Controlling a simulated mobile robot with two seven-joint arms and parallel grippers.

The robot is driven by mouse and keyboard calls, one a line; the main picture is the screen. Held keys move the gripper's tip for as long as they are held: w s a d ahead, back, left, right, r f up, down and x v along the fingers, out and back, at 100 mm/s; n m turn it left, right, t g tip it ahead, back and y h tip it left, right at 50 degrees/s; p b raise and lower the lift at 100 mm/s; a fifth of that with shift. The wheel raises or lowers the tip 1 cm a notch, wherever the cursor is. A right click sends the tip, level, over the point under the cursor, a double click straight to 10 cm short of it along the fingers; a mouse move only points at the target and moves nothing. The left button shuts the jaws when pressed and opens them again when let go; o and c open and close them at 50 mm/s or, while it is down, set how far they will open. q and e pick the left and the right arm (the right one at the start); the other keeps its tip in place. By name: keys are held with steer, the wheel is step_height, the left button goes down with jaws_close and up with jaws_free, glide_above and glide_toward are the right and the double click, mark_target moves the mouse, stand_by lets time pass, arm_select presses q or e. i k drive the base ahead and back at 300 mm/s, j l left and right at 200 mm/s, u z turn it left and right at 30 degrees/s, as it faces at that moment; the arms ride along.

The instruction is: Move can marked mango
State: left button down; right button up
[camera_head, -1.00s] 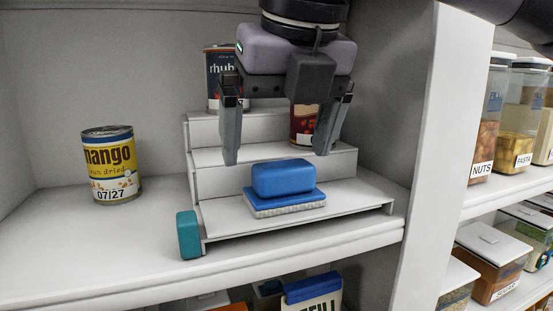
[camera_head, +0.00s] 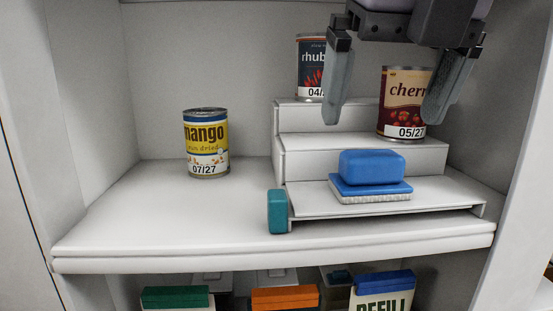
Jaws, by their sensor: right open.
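The can marked mango (camera_head: 207,145) is yellow, white and blue with the date 07/27. It stands upright on the shelf board (camera_head: 150,215), to the left of the white stepped riser (camera_head: 360,157). My right gripper (camera_head: 384,118) is open and empty at the upper right, in front of the riser's upper steps. Its fingers are spread and point down, well to the right of the mango can. One finger partly covers the cherry can (camera_head: 401,100). My left gripper is not in view.
A rhubarb can (camera_head: 310,68) stands on the top step. A blue brush (camera_head: 371,173) rests on the lowest step. A teal block (camera_head: 277,211) is at the riser's front left corner. Shelf around the mango can is free. Boxes, including one marked refill (camera_head: 383,290), stand below.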

mark_target(206, 129)
steer(key=k, duration=0.95)
